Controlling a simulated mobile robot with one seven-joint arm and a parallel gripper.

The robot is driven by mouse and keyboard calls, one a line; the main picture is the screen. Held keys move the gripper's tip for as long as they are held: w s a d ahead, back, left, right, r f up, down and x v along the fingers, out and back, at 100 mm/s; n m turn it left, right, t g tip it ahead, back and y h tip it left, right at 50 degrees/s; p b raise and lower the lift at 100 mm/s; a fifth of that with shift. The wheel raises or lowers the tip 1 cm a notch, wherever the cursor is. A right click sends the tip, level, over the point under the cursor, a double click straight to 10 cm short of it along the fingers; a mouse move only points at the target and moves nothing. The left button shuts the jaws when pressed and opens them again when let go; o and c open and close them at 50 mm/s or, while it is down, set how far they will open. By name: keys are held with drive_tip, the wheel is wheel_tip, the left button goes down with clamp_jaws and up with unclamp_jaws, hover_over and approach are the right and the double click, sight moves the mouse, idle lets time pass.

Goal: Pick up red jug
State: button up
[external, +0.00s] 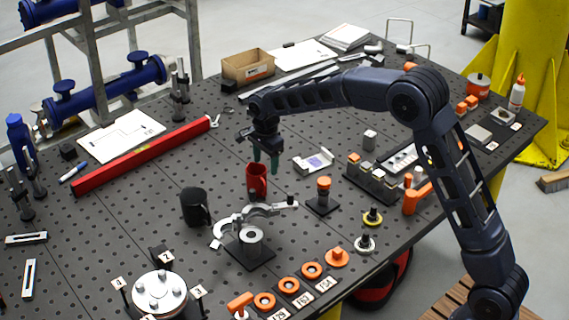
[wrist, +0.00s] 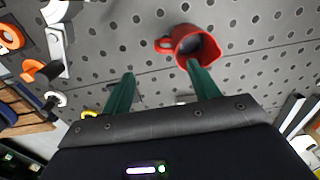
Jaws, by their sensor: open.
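The red jug (external: 257,183) stands upright on the perforated dark table, near its middle. In the wrist view the red jug (wrist: 192,46) shows near the top, with its handle to the left and its open mouth visible. My gripper (external: 265,166) points down over the jug, with its green fingers apart and empty. In the wrist view my gripper (wrist: 156,80) has one finger overlapping the jug's lower edge and the other off to its left. I cannot tell whether that finger touches the jug.
A black mug (external: 195,207) stands left of the jug. A silver clamp fixture (external: 250,250) is in front, and an orange-knobbed stand (external: 323,196) is to the right. A long red level (external: 140,157) lies at the left. An open cardboard box (external: 248,68) stands behind.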

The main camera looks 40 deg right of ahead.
sight(262, 193)
drive_tip(key=shift+w+a+f+m, duration=0.2)
drive_tip(key=shift+w+f, duration=0.15)
drive_tip(key=shift+f, duration=0.3)
drive_tip(key=shift+w+a+f+m, duration=0.2)
drive_tip(key=shift+w+f, duration=0.15)
drive_tip(key=shift+f, duration=0.25)
wheel_tip(262, 193, down, 10)
drive_tip(key=shift+d+f, duration=0.15)
drive_tip(key=shift+f, duration=0.1)
drive_tip(key=shift+c, duration=0.4)
drive_tip(key=c, duration=1.2)
drive_tip(key=shift+r, duration=0.25)
wheel_tip(262, 193, up, 19)
drive_tip(key=shift+r, duration=0.15)
drive_tip(key=shift+r, duration=0.15)
idle(2.5)
